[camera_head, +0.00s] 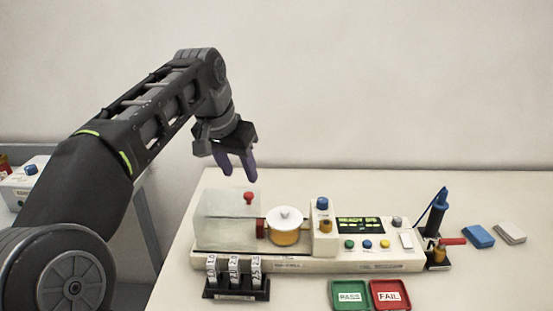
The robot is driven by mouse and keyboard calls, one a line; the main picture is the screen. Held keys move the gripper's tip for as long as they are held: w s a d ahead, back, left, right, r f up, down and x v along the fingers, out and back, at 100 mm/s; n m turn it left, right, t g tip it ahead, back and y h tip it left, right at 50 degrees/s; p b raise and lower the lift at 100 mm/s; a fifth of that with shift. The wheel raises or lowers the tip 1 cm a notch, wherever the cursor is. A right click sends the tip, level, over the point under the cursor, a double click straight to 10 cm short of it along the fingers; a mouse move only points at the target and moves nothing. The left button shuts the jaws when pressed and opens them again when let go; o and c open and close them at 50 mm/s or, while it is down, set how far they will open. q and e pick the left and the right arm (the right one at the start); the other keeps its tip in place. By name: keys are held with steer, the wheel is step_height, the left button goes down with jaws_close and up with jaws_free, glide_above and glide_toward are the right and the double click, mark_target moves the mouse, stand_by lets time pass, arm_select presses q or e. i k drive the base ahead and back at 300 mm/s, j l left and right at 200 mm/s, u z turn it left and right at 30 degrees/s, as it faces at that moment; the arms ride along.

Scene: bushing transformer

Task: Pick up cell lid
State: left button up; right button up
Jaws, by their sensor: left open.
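The cell lid (285,216) is a white round cap with a small knob. It sits on the yellow-orange cell (285,238) in the middle of the test unit, right of a translucent cover. My left gripper (238,174) hangs above and to the left of the lid, over the translucent cover, with its purple fingers pointing down. It is open, empty and clear of everything. My right gripper is out of view.
The translucent box cover (226,218) has a red knob (249,198). A rack of labelled pieces (236,280) stands in front. Green (350,296) and red (390,296) trays lie front right. A blue-handled tool (438,212) stands at right.

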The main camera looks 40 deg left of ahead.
mark_target(282, 219)
steer(key=k+l, duration=0.2)
steer(key=l, duration=0.15)
steer(key=k+l, duration=0.25)
steer(key=l, duration=0.15)
steer(key=k+l, duration=0.2)
steer(key=l, duration=0.15)
